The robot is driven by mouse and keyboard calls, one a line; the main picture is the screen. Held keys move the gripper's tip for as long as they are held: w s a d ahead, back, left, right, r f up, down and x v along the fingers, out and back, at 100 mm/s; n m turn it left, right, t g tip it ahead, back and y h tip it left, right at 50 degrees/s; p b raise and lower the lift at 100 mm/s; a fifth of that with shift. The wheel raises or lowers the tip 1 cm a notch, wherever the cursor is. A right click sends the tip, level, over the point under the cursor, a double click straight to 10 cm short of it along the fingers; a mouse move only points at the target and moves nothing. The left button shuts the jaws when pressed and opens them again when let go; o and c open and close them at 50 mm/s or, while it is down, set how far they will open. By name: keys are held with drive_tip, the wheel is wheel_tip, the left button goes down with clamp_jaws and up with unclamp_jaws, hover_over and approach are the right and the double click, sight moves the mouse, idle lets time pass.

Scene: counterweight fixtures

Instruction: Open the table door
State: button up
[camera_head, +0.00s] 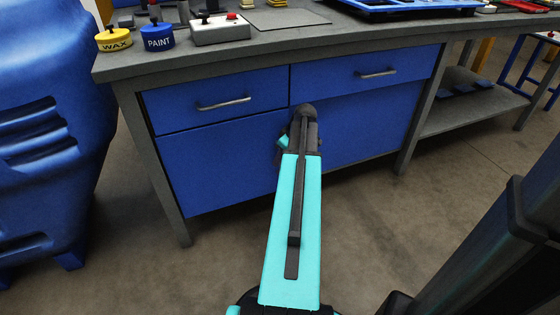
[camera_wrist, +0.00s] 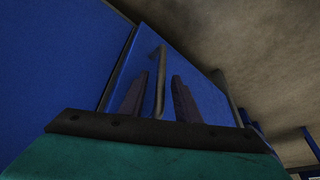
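The grey-topped table (camera_head: 215,57) has blue lower panels under two drawers. A left panel (camera_head: 215,165) and a right panel (camera_head: 365,125) show in the head view, with my arm hiding the area between them. In the wrist view a blue door (camera_wrist: 205,95) carries a thin metal bar handle (camera_wrist: 160,75). My gripper (camera_wrist: 160,76) is open, with one dark finger on each side of the handle and visible gaps. The fingers are hidden behind my arm in the head view. I see no clear opening at the door.
Two drawers with bar handles, left (camera_head: 223,103) and right (camera_head: 377,73), sit above the panels. A large blue container (camera_head: 50,130) stands at the left. A lower shelf (camera_head: 470,105) is at the right. Floor in front of the table is clear.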

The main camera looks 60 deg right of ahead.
drive_tip(key=shift+w+f, duration=0.1)
drive_tip(key=shift+f, duration=0.1)
clamp_jaws()
drive_tip(key=shift+a, duration=0.3)
drive_tip(key=shift+d, duration=0.2)
drive_tip(key=shift+a, duration=0.1)
drive_tip(key=shift+a, duration=0.1)
